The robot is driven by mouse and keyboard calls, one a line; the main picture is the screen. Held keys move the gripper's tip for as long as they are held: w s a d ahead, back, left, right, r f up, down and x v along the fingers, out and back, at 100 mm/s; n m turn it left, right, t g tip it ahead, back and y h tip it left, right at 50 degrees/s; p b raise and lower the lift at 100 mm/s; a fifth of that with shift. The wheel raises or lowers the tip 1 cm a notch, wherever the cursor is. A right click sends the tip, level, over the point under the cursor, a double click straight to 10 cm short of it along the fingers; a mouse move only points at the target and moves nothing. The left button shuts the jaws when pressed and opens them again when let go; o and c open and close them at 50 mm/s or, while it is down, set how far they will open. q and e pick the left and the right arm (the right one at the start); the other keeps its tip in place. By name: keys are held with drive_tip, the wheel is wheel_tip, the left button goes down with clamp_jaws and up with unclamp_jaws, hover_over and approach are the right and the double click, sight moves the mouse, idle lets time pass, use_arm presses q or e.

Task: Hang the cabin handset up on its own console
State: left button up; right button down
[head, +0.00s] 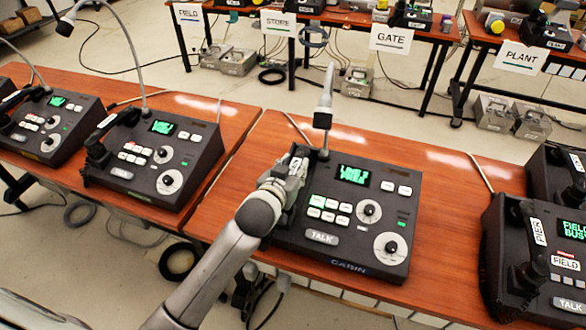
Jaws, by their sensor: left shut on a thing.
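The cabin console (330,248) is a dark sloped box with "CABIN" on its front edge, a lit green screen, white keys and two round dials. It stands on the middle table, and a gooseneck microphone (323,118) rises behind it. My left gripper (290,179) is over the console's left side, shut on the cabin handset (296,163). Only a small part of the handset, with a white label, shows past the fingers. The gripper hides most of the handset and the cradle area, so I cannot tell whether the handset touches the cradle. My right gripper is not in view.
Two similar consoles (190,143) with handsets stand on the left table. The field console (500,275), with a handset marked "PIER", stands at the right. Bare wood (450,215) lies right of the cabin console. Signed tables stand at the back, with cables on the floor.

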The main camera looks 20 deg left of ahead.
use_arm(q)
drive_tip(key=shift+f, duration=0.15)
drive_tip(key=o, duration=1.2)
drive_tip(key=shift+c, duration=0.2)
drive_tip(key=shift+r, duration=0.2)
drive_tip(key=shift+s, duration=0.45)
drive_tip(key=v, duration=1.1)
drive_tip(key=shift+b, duration=0.35)
